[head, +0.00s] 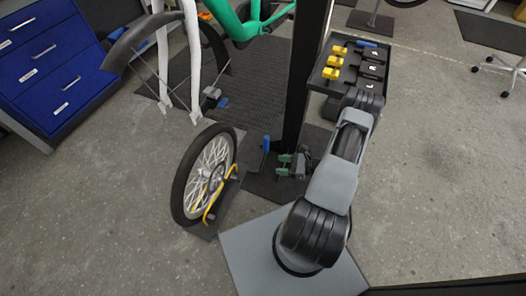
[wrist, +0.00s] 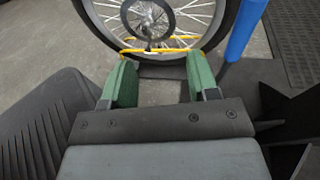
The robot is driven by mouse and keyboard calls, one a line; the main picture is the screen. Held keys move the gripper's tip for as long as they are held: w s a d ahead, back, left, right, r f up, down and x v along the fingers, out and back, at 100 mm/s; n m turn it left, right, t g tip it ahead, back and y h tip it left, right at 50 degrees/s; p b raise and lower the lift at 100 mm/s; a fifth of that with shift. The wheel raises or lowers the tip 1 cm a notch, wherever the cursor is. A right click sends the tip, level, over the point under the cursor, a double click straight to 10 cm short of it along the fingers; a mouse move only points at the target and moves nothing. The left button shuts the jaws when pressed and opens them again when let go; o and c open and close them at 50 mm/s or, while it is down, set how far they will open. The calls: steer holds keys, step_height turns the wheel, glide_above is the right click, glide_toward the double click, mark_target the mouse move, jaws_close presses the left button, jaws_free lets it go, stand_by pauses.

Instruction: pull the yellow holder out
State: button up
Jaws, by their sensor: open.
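The yellow holder (head: 211,207) is a thin bent bar at the lower right side of a standing bicycle wheel (head: 185,190). In the wrist view the yellow holder (wrist: 165,49) runs across in front of the wheel's lower spokes, just beyond my fingertips. My gripper (head: 281,165) is to the right of the wheel and holder, apart from them in the head view. Its two green fingers (wrist: 161,70) are spread wide with nothing between them. The lower wheel rim is partly hidden behind the bar.
A blue upright piece (head: 265,145) stands between wheel and gripper; it shows at right in the wrist view (wrist: 245,28). A black post (head: 305,80) rises behind my gripper. A dark tray (head: 350,75) with yellow pieces is at upper right. Blue drawers (head: 50,65) stand left.

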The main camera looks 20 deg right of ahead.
steer(key=w+d+f+m+t+h, duration=0.3)
steer(key=w+d+m+t+h, duration=0.1)
steer(key=d+m+t, duration=0.15)
steer(key=b+x, duration=0.3)
steer(key=x, duration=1)
steer(key=shift+w+r+n+t, duration=0.35)
steer(key=shift+w+r, duration=0.05)
steer(key=shift+r, duration=0.05)
jaws_close()
